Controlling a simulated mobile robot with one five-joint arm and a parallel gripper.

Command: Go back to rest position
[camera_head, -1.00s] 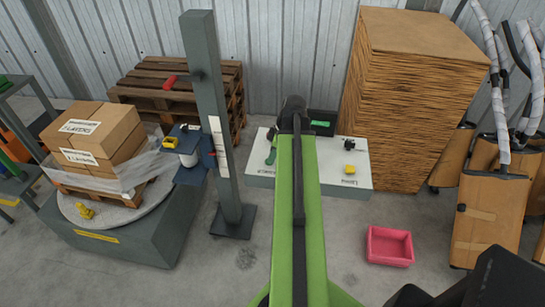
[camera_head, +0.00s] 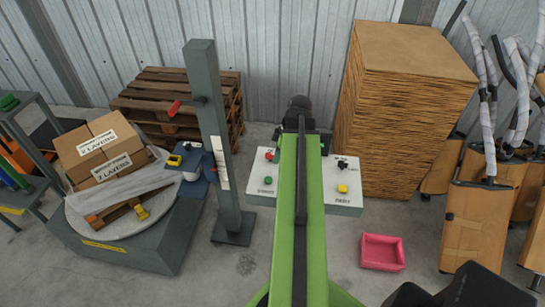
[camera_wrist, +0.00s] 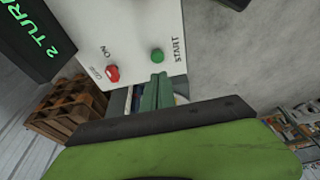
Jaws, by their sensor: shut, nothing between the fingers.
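My gripper (camera_wrist: 157,90) shows in the wrist view as two green fingers closed together with nothing between them. It is in front of the white control box, near the green START button (camera_wrist: 157,55) and the red button (camera_wrist: 112,73); I cannot tell whether it touches. My green arm reaches forward in the head view and hides the middle of the control box (camera_head: 340,206); my fingertips are hidden there. A dark display (camera_wrist: 30,40) with green text starting "2 TURN" is beside the buttons.
On the left, a turntable (camera_head: 70,222) bears a pallet of boxes (camera_head: 103,150) partly wrapped in film, beside a grey post (camera_head: 215,130). Stacked cardboard (camera_head: 415,60) and wrapped carts (camera_head: 478,225) stand right. A pink bin (camera_head: 382,262) sits on the floor.

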